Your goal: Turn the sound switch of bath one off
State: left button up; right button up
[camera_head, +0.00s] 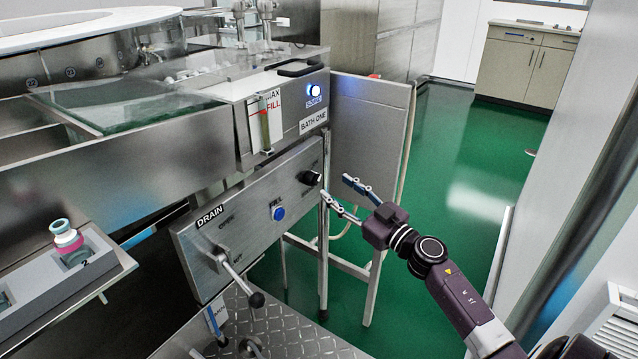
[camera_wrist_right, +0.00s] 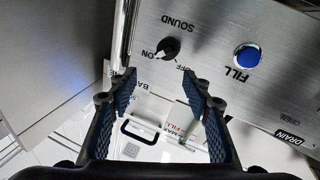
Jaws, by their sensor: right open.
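The sound switch is a black rotary knob (camera_head: 310,178) on the grey metal panel (camera_head: 240,205) of bath one. In the right wrist view the knob (camera_wrist_right: 168,47) sits between the SOUND, ON and OFF labels. Its pale mark appears to lie toward ON. My right gripper (camera_head: 336,187) is open and empty, just right of the knob and apart from it. In the right wrist view its two fingers (camera_wrist_right: 158,82) are spread, with the knob beyond the gap between them. My left gripper is not in view.
A blue FILL button (camera_head: 278,213) and a DRAIN lever (camera_head: 238,278) share the panel. A lit button (camera_head: 315,90) is above, near the BATH ONE label (camera_head: 313,121). A metal side panel (camera_head: 365,130) stands behind. Green floor (camera_head: 450,150) is open to the right.

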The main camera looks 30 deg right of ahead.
aim_at(317, 182)
jog(key=w+y, duration=0.1)
jog(key=w, duration=0.1)
jog(key=w+n+g+y, duration=0.1)
jog(key=w, duration=0.1)
jog(key=w+f+g+y+b, duration=0.1)
jog(key=w, duration=0.1)
jog(key=shift+a+f+n, duration=0.1)
jog(key=shift+a+n, duration=0.2)
jog(key=shift+a, duration=0.1)
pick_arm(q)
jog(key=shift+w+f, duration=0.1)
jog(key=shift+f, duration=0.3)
pick_arm(e)
jog(key=shift+x, duration=0.85)
jog(key=shift+c, duration=0.5)
jog(key=shift+a, duration=0.1)
jog(key=c, duration=1)
